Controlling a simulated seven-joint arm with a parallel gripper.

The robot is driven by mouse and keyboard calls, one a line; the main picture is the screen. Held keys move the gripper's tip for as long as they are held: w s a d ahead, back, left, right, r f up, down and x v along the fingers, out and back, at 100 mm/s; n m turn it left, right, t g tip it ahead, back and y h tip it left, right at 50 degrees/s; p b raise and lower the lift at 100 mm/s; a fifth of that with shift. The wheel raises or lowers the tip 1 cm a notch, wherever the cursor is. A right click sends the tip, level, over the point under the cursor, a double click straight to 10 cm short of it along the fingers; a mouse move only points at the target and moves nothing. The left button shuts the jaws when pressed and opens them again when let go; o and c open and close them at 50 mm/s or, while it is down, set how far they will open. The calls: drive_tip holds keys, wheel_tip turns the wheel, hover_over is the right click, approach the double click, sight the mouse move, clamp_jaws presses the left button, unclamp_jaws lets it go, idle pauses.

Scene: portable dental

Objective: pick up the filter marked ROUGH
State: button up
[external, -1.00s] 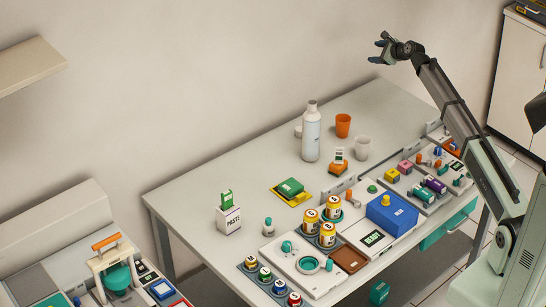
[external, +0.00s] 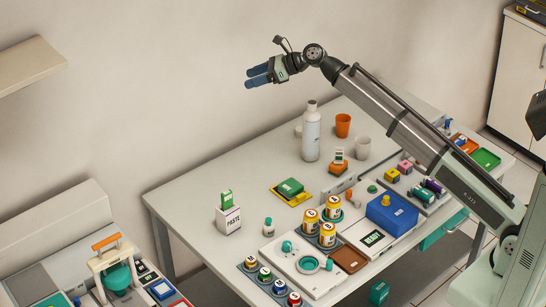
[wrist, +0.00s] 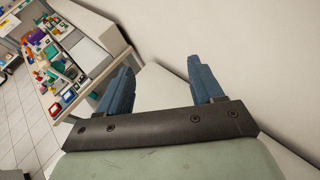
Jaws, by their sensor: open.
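I cannot read the word ROUGH on anything, so I cannot tell which thing is the filter. Several small round pieces with coloured rims stand in a row at the table's front edge: yellow (external: 250,263), green (external: 264,274), blue (external: 279,286) and red (external: 294,299). Their marks are too small to read. Yellow jars (external: 327,235) with dark-marked lids stand just behind them. My gripper (external: 247,77) is open and empty, high above the back of the table, pointing left. Its two blue fingers stand apart in the wrist view (wrist: 160,66).
A white bottle (external: 311,135), an orange cup (external: 343,125) and a pale cup (external: 362,147) stand at the back. A PASTE box (external: 228,219), a green block (external: 291,187) and a blue box (external: 391,215) are on the table (external: 200,190). Its left rear is mostly clear.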

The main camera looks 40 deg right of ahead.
drive_tip(key=s+a+f+n+g+h, duration=0.1)
drive_tip(key=s+a+f+n+g, duration=0.15)
drive_tip(key=s+a+f, duration=0.35)
drive_tip(key=n+g+h, duration=0.6)
drive_tip(key=n+h, duration=0.1)
drive_tip(key=h, duration=0.2)
hover_over(269, 219)
wheel_tip(269, 219, down, 18)
drive_tip(key=shift+m, duration=0.25)
wheel_tip(269, 219, down, 6)
drive_tip(key=shift+s+a+f, duration=0.1)
drive_tip(key=shift+s+f, duration=0.05)
drive_tip(key=shift+w+f, duration=0.2)
drive_tip(key=shift+f, duration=3.2)
drive_tip(key=shift+c, duration=0.4)
drive_tip(key=c, duration=1)
drive_tip(key=shift+r, duration=0.15)
